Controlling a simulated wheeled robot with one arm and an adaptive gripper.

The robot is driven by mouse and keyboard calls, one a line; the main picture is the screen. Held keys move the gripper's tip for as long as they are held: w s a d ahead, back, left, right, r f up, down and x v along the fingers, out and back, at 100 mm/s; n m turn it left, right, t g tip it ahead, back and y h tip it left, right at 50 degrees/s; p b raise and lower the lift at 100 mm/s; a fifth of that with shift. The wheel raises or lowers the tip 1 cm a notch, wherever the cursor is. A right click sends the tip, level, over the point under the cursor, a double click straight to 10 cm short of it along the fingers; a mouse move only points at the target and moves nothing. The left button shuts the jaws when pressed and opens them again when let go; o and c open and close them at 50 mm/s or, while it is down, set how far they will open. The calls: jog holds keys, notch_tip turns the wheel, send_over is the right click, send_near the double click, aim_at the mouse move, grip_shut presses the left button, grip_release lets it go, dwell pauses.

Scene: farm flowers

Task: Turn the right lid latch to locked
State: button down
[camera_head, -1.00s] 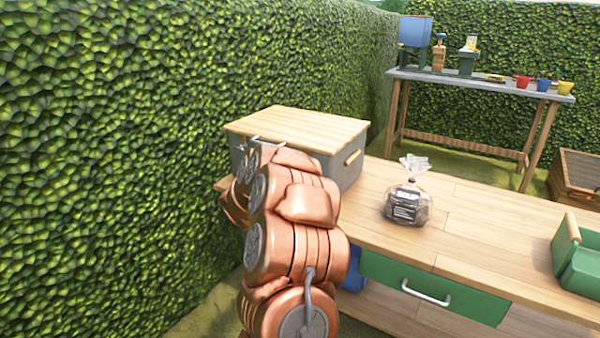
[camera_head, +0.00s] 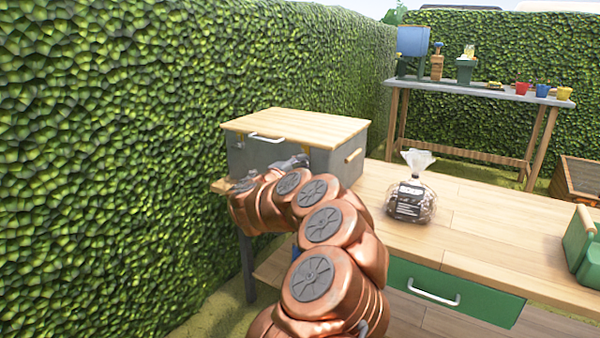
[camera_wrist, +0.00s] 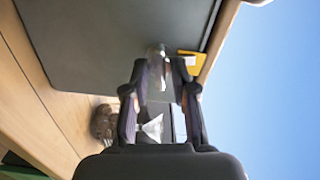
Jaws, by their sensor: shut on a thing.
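The grey box (camera_head: 250,155) with a pale wooden lid (camera_head: 297,124) stands at the back left end of the bench. My gripper (camera_head: 298,161) is at the right part of the box front, just under the lid edge. In the wrist view my gripper (camera_wrist: 158,75) has its fingers close to the grey wall, around a small greyish piece (camera_wrist: 157,58) that appears to be the right lid latch. A yellow plate (camera_wrist: 190,65) sits beside it at the lid edge. The latch is mostly hidden by my gripper in the head view, and its turn cannot be told.
A clear bag of dark contents (camera_head: 411,200) stands on the wooden bench (camera_head: 470,220) to the right of the box. A green caddy (camera_head: 578,245) is at the right edge. A hedge (camera_head: 110,150) rises close on the left.

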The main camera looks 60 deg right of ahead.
jog(key=shift+f+m+b, duration=0.15)
jog(key=shift+m+b, duration=0.6)
jog(key=shift+m, duration=0.25)
jog(key=c, duration=1)
grip_release()
jog(key=a, duration=1.2)
jog(key=shift+s, duration=0.25)
